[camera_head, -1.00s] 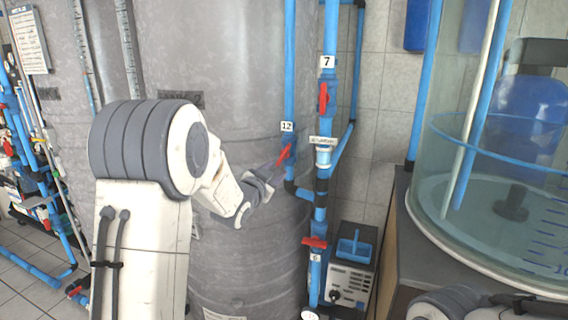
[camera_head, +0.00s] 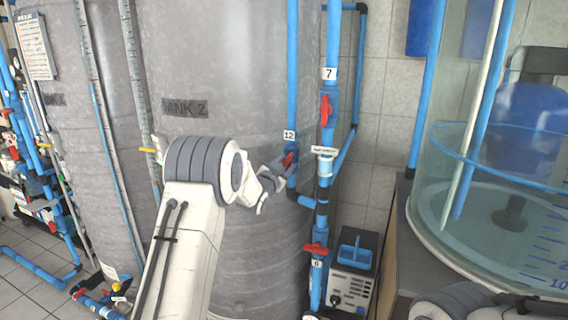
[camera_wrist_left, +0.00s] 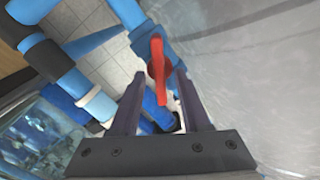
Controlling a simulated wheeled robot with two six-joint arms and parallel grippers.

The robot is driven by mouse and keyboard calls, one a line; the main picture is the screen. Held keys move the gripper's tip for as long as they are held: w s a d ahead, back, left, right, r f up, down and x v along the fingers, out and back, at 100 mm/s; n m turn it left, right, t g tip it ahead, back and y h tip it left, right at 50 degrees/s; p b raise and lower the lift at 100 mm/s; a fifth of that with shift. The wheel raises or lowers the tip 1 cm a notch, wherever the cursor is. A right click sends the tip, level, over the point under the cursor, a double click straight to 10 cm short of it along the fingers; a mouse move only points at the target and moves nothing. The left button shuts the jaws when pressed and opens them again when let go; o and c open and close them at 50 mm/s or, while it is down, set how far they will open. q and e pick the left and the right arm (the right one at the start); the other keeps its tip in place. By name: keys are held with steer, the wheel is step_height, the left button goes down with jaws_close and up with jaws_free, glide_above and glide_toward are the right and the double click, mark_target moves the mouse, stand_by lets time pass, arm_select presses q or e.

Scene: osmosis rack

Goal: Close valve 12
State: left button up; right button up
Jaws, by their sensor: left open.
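Valve 12 has a red handle (camera_head: 288,160) on a vertical blue pipe, just below the white label 12 (camera_head: 289,135). In the left wrist view the red handle (camera_wrist_left: 158,70) stands lengthwise between the fingers. My left gripper (camera_head: 284,165) is at the valve, partly hiding its body. In the left wrist view the open left gripper (camera_wrist_left: 160,100) has one finger on each side of the handle's lower end, with visible gaps. Part of my right arm shows at the bottom right of the head view, but its gripper is out of view.
Valve 7 (camera_head: 326,110) and valve 6 (camera_head: 315,249) have red handles on the neighbouring blue pipe, close on the right. The grey tank (camera_head: 240,70) stands behind my left arm. A clear tank (camera_head: 470,180) stands at right, and a grey device (camera_head: 352,285) sits low on the floor.

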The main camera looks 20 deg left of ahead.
arm_select(q)
jaws_close()
steer(key=shift+f+m+b, duration=0.15)
steer(key=shift+m+b, duration=0.15)
steer(key=shift+b, duration=0.4)
steer(key=m+b, duration=0.3)
steer(key=b, duration=0.2)
steer(key=m+b, duration=0.3)
steer(key=b, duration=0.1)
steer(key=m+b, duration=0.3)
steer(key=b, duration=0.2)
steer(key=shift+d+f+m+b, duration=0.2)
steer(key=shift+f+m+b, duration=0.1)
steer(key=shift+f, duration=0.1)
steer(key=shift+r+m+b, duration=0.1)
steer(key=shift+m+b, duration=0.95)
steer(key=shift+m, duration=0.05)
